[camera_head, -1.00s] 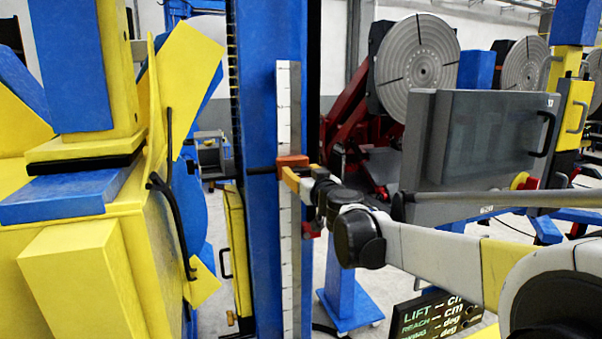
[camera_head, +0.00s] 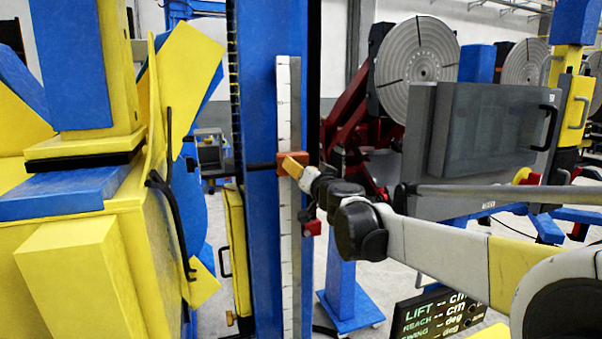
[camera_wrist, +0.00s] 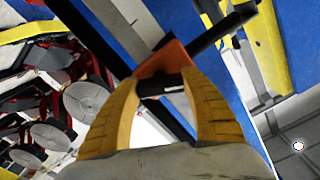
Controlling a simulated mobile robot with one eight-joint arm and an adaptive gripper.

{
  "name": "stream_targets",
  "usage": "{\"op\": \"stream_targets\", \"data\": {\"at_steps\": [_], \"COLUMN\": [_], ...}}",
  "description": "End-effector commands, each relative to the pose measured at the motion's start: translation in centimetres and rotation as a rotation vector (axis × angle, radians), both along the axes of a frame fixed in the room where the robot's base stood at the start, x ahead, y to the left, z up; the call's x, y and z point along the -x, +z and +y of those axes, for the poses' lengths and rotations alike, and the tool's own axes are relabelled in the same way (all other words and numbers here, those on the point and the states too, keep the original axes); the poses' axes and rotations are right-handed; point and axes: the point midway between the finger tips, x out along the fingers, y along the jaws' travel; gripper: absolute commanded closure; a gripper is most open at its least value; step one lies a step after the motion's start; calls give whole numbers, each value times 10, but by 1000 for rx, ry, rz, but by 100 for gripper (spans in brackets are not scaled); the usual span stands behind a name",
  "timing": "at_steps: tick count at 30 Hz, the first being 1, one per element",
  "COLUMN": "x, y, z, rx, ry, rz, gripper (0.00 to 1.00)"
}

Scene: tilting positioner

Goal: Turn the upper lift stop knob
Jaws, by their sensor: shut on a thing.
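The upper lift stop is an orange block (camera_head: 287,162) on the white scale strip of the blue column; it also shows in the wrist view (camera_wrist: 170,58). Its dark knob (camera_wrist: 160,86) has a pale mark and sits between my gripper's yellow fingers. My gripper (camera_wrist: 163,92) is shut on the knob, with a finger on either side. The wrist view is strongly tilted relative to the column. In the head view, my gripper (camera_head: 292,168) is at the block's front right, and the knob is hidden by the fingers.
A grey cabinet (camera_head: 490,140) with a handle stands to the right, close above my arm. Yellow and blue machine parts (camera_head: 85,215) fill the left. A display (camera_head: 440,315) is at the lower right.

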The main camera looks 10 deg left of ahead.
Motion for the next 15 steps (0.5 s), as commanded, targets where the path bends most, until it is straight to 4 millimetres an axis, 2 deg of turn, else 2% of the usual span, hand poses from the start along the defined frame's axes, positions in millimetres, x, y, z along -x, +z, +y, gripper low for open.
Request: {"op": "stream_targets", "data": {"at_steps": [15], "x": [0], "y": [0], "z": [0], "rx": [-418], "ry": [0], "rz": [256], "gripper": [78]}}
